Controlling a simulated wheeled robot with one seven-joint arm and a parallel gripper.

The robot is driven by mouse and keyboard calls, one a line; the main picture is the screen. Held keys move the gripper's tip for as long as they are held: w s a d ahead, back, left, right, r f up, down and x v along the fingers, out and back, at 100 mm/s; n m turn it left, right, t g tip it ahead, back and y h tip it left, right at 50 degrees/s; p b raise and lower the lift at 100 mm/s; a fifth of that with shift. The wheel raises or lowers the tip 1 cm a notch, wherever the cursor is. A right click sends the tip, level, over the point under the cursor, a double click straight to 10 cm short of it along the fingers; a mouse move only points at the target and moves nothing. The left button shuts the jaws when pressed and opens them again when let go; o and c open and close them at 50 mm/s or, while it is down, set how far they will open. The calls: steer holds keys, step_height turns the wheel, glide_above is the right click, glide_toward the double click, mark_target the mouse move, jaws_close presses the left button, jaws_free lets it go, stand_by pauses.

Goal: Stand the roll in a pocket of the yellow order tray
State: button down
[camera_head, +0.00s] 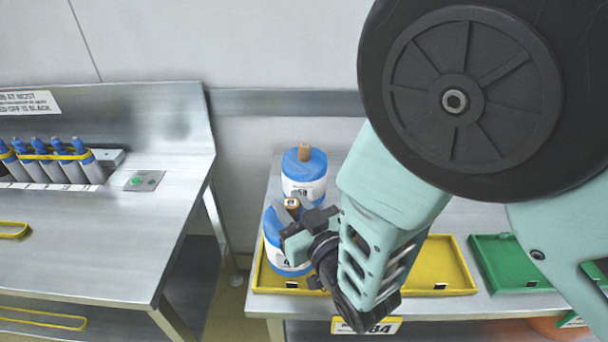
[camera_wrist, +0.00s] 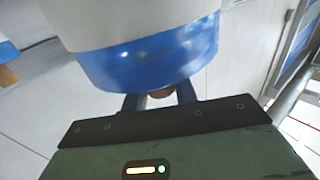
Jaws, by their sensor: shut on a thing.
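My gripper (camera_head: 293,207) is shut on the brown core at the top of a blue and white roll (camera_head: 274,226). In the wrist view the held roll (camera_wrist: 150,58) fills the upper middle, its core between the fingertips (camera_wrist: 160,98). The roll looks upright at the left end of the yellow order tray (camera_head: 453,264). I cannot tell whether its base touches the tray floor. My arm hides the middle of the tray. The right part of the tray that shows looks empty.
A second blue and white roll (camera_head: 304,174) stands upright close behind the held one. A green tray (camera_head: 500,255) lies right of the yellow tray. A separate steel bench (camera_head: 95,235) at left carries a row of blue-capped bottles (camera_head: 68,165) and a green button (camera_head: 137,181).

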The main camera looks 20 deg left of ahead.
steer(key=shift+f, duration=1.2)
steer(key=c, duration=1.1)
jaws_free()
steer(key=shift+r, duration=0.1)
steer(key=s+d+r+g+h+b, duration=0.1)
steer(key=s+d+g+h, duration=0.3)
steer(key=d, duration=0.5)
steer(key=s+d+r+m+g+h+b, duration=0.1)
steer(key=s+d+r+g+h, duration=0.3)
steer(key=s+d, duration=0.3)
steer(key=s+d+r+g+h+b, duration=0.1)
steer(key=s+d+g+h, duration=0.3)
steer(key=d, duration=0.8)
steer(key=shift+s+r+m+h, duration=0.35)
steer(key=shift+s+r, duration=0.35)
steer(key=shift+s, duration=0.35)
